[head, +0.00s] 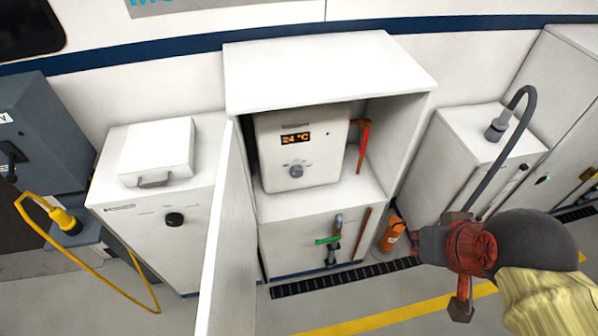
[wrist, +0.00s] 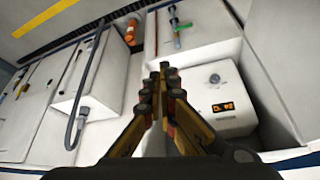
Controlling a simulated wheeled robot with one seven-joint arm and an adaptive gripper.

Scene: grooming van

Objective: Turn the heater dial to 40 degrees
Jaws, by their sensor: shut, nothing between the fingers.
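The heater (head: 328,165) is a white box inside an open white cabinet. Its orange display (head: 296,139) reads 24 °C. The grey round heater dial (head: 296,171) is below the display; the exact pointer angle is too small to read. In the wrist view, the heater (wrist: 236,88) is at the right, with its dial (wrist: 214,79) and display (wrist: 223,107) visible. My gripper (head: 415,244) is in front and to the right of the cabinet, apart from the dial. In the wrist view, its fingers (wrist: 164,70) are together and empty, left of the heater.
The cabinet door (head: 218,240) stands open at the left of the heater. A green-handled valve (head: 328,240) is below, and an orange cylinder (head: 391,236) stands right. A separate black knob (head: 174,219) is on the left cabinet.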

